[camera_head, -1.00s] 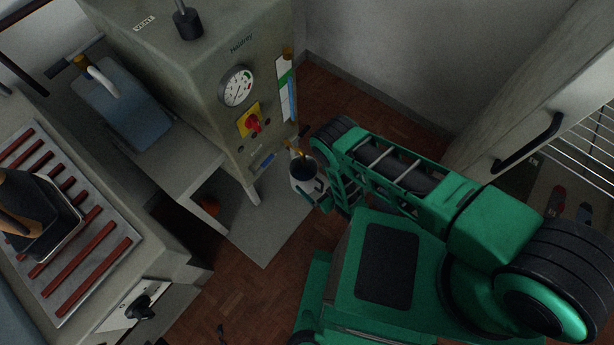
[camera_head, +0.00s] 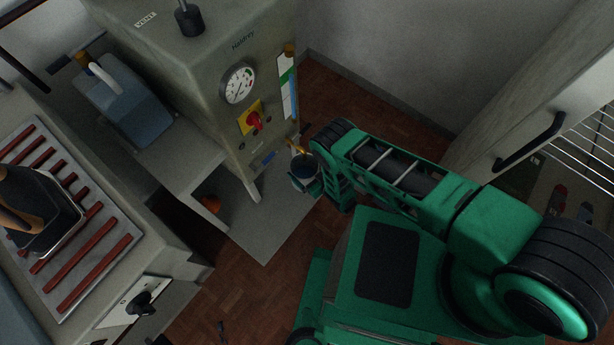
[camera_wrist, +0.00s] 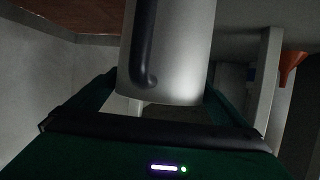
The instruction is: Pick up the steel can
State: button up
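The steel can (camera_head: 304,169) is a pale grey cylinder with an open dark top and a dark handle, low in front of the grey cabinet. It fills the upper middle of the wrist view (camera_wrist: 185,55), with its handle towards me and its far end cut off by the frame. My gripper (camera_wrist: 162,88) has one green finger on each side of the can, and both fingers appear to touch its wall. The fingertips are hidden behind the can. In the head view my arm reaches down to the can from the right.
The grey cabinet (camera_head: 240,160) with a gauge and red knob stands close behind the can. A bench with red slats (camera_head: 95,260) is at left. A pale unit with a black handle (camera_head: 528,143) is at right.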

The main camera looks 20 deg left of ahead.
jog(key=c, duration=1.5)
jog(key=shift+c, duration=0.3)
